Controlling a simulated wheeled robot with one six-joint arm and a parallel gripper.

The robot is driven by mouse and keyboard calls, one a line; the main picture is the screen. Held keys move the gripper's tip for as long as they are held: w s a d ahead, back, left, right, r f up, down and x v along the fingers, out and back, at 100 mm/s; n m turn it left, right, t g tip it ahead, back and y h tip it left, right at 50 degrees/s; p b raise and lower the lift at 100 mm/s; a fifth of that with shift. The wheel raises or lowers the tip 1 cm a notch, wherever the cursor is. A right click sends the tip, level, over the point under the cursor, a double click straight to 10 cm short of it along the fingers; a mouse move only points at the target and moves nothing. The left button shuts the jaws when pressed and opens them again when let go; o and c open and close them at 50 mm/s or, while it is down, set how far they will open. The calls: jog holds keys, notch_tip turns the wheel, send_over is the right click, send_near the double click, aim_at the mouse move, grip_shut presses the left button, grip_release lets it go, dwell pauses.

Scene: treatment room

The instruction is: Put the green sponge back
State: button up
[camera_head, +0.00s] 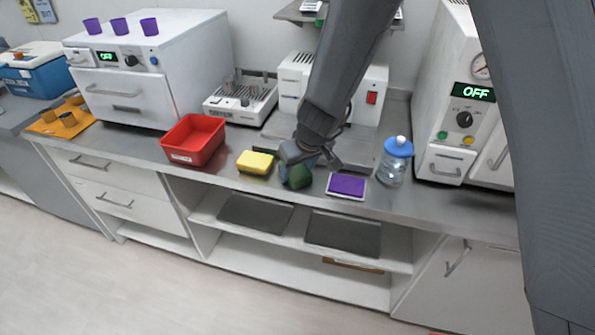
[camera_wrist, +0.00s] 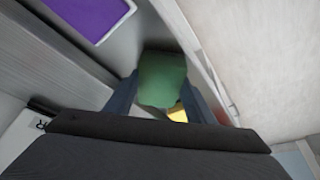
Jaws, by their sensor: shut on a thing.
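The green sponge (camera_wrist: 162,78) is held between the two fingers of my gripper (camera_wrist: 165,95) in the wrist view. In the head view my gripper (camera_head: 300,165) is over the front of the steel counter, and the green sponge (camera_head: 299,178) shows at its tip, partly hidden by the fingers. I cannot tell whether the sponge touches the counter. A yellow sponge (camera_head: 256,162) with a dark underside lies just left of my gripper. A purple pad in a pale tray (camera_head: 346,185) lies to its right; it also shows in the wrist view (camera_wrist: 88,14).
A red bin (camera_head: 194,139) stands left of the yellow sponge. A jar with a blue lid (camera_head: 396,160) stands right of the purple pad. Behind are a white rack device (camera_head: 240,98) and a machine reading OFF (camera_head: 460,120). The counter's front edge is close.

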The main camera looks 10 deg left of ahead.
jog(key=shift+f, duration=0.2)
jog(key=o, duration=1)
jog(key=shift+r, duration=0.15)
jog(key=p+v, duration=0.3)
jog(key=v, duration=0.9)
jog(key=s+d+r+m+h, duration=0.1)
jog(key=s+d+m, duration=0.1)
jog(key=d, duration=0.7)
jog(key=s+d+r+m+h, duration=0.1)
jog(key=s+d, duration=0.4)
jog(key=d, duration=0.5)
jog(key=s+d+r+m+g+h, duration=0.1)
jog(key=s+d+m, duration=0.3)
jog(key=d, duration=0.5)
jog(key=shift+s+d+r+m, duration=0.25)
jog(key=shift+d+r+m, duration=0.1)
jog(key=shift+r+m, duration=0.3)
